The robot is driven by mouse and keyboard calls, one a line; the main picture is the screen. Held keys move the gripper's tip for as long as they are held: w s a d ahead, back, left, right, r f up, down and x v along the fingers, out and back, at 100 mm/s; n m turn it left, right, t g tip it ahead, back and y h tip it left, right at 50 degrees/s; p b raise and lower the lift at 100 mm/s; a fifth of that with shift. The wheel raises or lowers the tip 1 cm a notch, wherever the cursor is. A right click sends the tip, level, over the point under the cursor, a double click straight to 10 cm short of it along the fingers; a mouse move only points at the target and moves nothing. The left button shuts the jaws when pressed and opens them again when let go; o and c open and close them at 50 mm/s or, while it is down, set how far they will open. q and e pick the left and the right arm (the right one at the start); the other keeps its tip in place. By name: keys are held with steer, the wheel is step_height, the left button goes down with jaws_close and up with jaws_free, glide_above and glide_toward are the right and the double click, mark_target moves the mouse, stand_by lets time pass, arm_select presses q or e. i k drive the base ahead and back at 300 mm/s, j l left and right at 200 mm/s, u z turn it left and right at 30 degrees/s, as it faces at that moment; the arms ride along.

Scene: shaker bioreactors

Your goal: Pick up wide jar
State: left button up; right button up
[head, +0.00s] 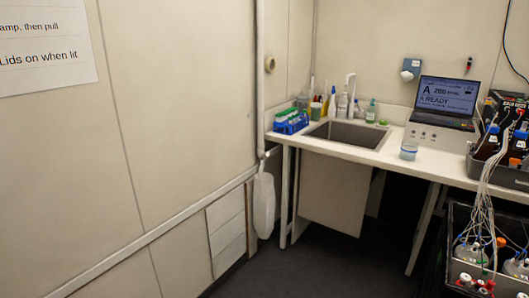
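A small clear jar (408,149) with a bluish upper part stands upright on the white counter (352,152), near its front edge and in front of the laptop. It looks like the wide jar, but it is small here and I cannot be sure. Several other jars (470,254) with tubes in their caps stand in a black crate (450,222) at the lower right, partly cut off by the picture edge. Neither of my grippers shows in the head view.
A sink (347,133) is set in the counter, with bottles (342,104) behind it and a blue rack (291,122) to its left. A laptop (446,98) and dark bottles (487,142) with tubing stand at the right. The dark floor (330,272) before the counter is clear.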

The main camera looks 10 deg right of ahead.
mark_target(409, 148)
steer(key=i+z, duration=0.3)
steer(key=i+j+z, duration=0.25)
steer(key=i, duration=0.2)
steer(key=i+j+z, duration=0.15)
steer(key=i+z, duration=0.15)
steer(key=i+j, duration=0.05)
